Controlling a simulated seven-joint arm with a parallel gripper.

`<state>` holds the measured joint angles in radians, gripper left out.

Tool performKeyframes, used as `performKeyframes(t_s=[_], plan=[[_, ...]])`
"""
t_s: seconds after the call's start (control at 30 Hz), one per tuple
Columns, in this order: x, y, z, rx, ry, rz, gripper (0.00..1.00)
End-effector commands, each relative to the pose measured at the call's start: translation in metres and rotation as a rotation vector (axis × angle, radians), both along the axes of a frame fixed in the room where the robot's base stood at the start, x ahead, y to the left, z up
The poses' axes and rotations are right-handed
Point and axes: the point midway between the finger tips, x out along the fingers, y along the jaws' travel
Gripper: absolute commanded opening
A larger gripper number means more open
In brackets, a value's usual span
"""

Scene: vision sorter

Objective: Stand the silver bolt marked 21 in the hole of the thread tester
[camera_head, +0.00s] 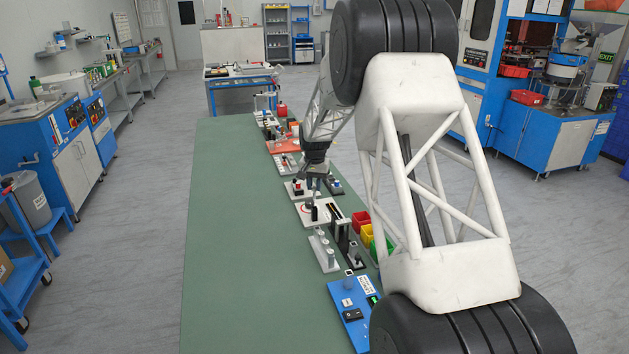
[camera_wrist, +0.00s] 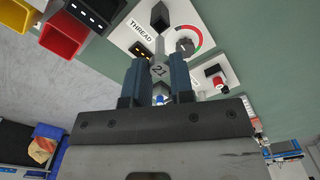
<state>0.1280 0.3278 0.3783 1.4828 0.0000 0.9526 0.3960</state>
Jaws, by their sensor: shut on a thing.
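The silver bolt marked 21 (camera_wrist: 158,70) is between the two blue fingers of my gripper (camera_wrist: 158,63), which is shut on it in the wrist view. The bolt's shaft points away from the gripper, toward the thread tester. The thread tester (camera_wrist: 127,40) is a white plate labelled THREAD, with a black block, a small orange-lit display and a dial with a red and green arc. In the head view my gripper (camera_head: 313,187) is above the thread tester (camera_head: 329,218). The tester's hole cannot be made out, and whether the bolt's tip touches the tester cannot be told.
Yellow (camera_head: 361,221), red and green (camera_head: 381,247) bins stand right of the tester. A blue panel (camera_head: 349,310) lies nearer the camera. Another white device with a red knob (camera_wrist: 221,83) sits beside the tester. The green table (camera_head: 235,240) is bare on its left side.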

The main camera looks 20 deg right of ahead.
Motion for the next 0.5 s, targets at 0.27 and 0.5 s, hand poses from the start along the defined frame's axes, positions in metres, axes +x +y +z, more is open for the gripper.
performKeyframes(t_s=[0.27,0.5], plan=[[0.0,0.0,-0.016,0.0,0.0,0.0,0.03],[0.0,0.0,-0.022,0.0,0.0,0.0,0.03]])
